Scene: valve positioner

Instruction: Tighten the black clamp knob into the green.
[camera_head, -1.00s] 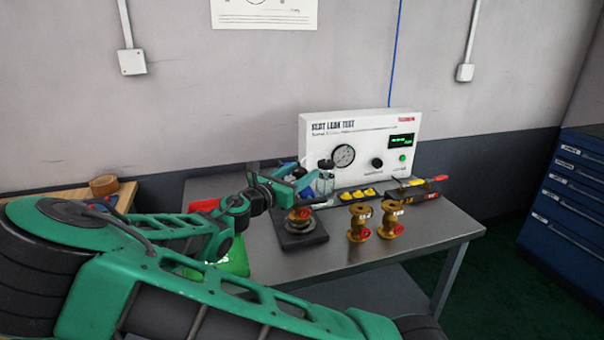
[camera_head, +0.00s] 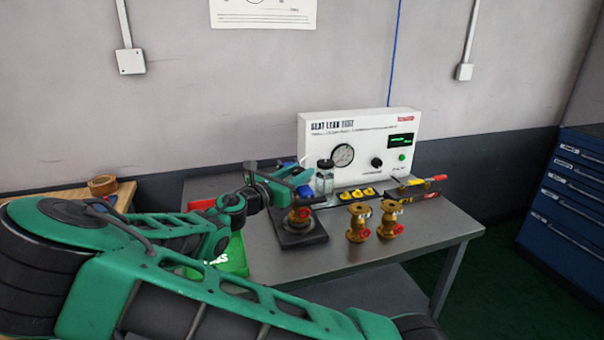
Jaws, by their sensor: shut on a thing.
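My gripper (camera_head: 300,192) is over the black test fixture (camera_head: 312,240) on the bench, at the top of the brass valve (camera_head: 299,215) clamped there. The jaws are shut on what appears to be the black clamp knob; the gripper and wrist hide the knob and most of the clamp. The valve stands upright with a red part facing forward. The white seat leak test panel (camera_head: 350,122) behind has a round dial (camera_head: 343,155) and a small screen with green text (camera_head: 401,142). The dial's needle and any green band are too small to read.
A clear jar with a dark lid (camera_head: 325,181) stands close behind my gripper. Two brass valves (camera_head: 359,223) (camera_head: 391,220) stand to the right. A green tray (camera_head: 236,256) and red tray (camera_head: 201,204) are left. The front right of the bench (camera_head: 430,233) is clear.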

